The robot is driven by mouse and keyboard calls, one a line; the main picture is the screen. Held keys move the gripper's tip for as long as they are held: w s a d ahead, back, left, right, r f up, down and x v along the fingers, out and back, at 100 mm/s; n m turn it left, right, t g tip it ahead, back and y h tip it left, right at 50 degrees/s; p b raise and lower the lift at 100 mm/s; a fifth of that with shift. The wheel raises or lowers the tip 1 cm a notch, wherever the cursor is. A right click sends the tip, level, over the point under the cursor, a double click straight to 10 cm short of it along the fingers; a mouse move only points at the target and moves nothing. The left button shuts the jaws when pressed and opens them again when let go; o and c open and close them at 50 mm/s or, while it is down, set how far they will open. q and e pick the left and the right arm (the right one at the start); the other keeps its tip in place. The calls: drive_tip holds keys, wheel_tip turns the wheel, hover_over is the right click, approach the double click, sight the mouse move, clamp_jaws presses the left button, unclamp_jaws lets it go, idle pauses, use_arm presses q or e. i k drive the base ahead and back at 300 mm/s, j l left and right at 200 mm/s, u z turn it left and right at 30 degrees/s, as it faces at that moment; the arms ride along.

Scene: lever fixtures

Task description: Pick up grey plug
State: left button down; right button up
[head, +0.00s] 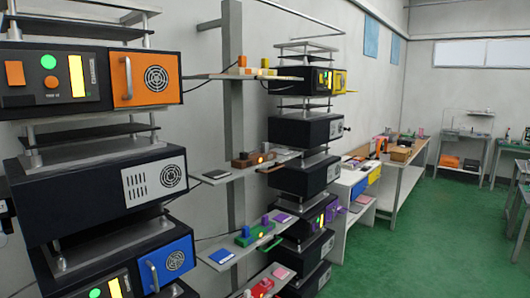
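I cannot make out a grey plug for certain in the head view; the small parts on the shelves are too small to tell. A brown fixture (242,161) with a glowing orange spot sits on the middle shelf (222,179), beside a dark flat pad (217,174). Neither of my grippers is in view.
Stacked black machines stand at left, one with an orange panel (145,80), one with a blue panel (167,264). Another stack (301,131) stands beyond the shelves.

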sight(265, 147)
drive_tip(key=i+l, duration=0.25)
drive_tip(key=l, duration=0.15)
drive_tip(key=i+l, duration=0.3)
drive_tip(key=l, duration=0.15)
drive_tip(key=i+l, duration=0.25)
drive_tip(key=l, duration=0.15)
drive_tip(key=i+l, duration=0.25)
drive_tip(key=l, duration=0.2)
drive_tip(key=i+l, duration=0.55)
drive_tip(key=l, duration=0.25)
